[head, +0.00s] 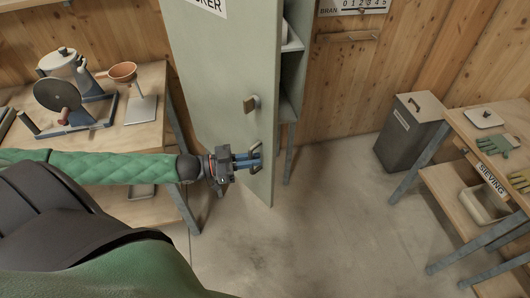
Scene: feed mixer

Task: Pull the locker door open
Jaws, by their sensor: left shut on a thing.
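The locker door (222,85) is a tall pale grey-green panel, partly open, with the locker's inner shelves (290,75) showing past its right edge. The fingers hide part of the handle. My right gripper is not in the head view.
A wooden bench (135,135) with a hand-cranked mill (70,85) and a copper funnel (123,72) stands at left. A grey bin (408,135) and a sieving table (475,160) stand at right. The floor (330,220) between is clear.

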